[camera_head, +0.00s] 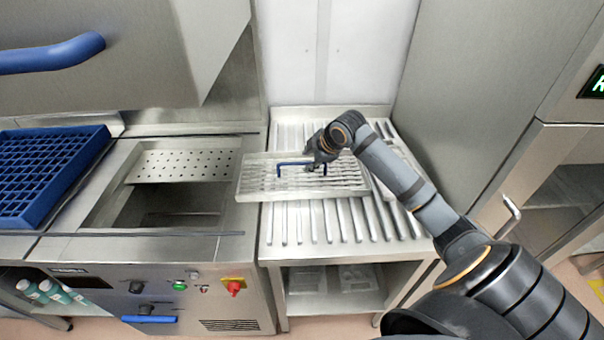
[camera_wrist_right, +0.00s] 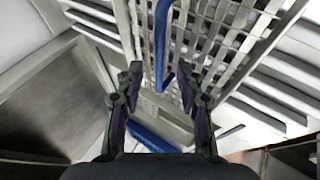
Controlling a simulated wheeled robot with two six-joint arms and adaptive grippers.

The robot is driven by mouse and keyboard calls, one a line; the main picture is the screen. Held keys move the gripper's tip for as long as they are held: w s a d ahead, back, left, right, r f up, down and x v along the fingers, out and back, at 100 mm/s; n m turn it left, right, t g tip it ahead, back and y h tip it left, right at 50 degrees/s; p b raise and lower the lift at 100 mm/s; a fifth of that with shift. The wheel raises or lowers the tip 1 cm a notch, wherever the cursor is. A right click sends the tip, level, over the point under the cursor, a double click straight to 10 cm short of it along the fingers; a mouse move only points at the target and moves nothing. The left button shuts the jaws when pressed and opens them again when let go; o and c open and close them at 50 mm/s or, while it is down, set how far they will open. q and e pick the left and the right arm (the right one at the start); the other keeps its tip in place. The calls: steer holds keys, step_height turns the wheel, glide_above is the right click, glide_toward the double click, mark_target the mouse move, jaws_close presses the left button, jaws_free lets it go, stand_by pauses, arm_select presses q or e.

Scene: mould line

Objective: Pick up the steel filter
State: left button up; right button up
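The steel filter (camera_head: 345,184) is a flat rectangular mesh tray with a blue bar handle (camera_head: 292,164) on top. It lies over the ribbed drain table, its left edge reaching to the sink unit. My right gripper (camera_head: 316,166) is at the right part of the handle, above the mesh. In the right wrist view my right gripper (camera_wrist_right: 160,88) has its fingers apart, with the blue handle (camera_wrist_right: 160,42) between them and no finger clearly touching it. The mesh of the filter (camera_wrist_right: 215,45) shows behind. My left gripper is in neither view.
The ribbed drain table (camera_head: 300,225) is bare in front of the filter. Left of it is an open sink (camera_head: 175,205) with a perforated plate (camera_head: 185,166). A blue rack (camera_head: 50,165) stands farther left. A steel cabinet wall (camera_head: 480,80) bounds the right.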

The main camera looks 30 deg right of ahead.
mark_target(303, 163)
steer(key=p+x, duration=0.1)
steer(key=x, duration=0.4)
steer(key=shift+w+a, duration=0.1)
steer(key=shift+a, duration=0.05)
steer(key=shift+c, duration=0.2)
jaws_close()
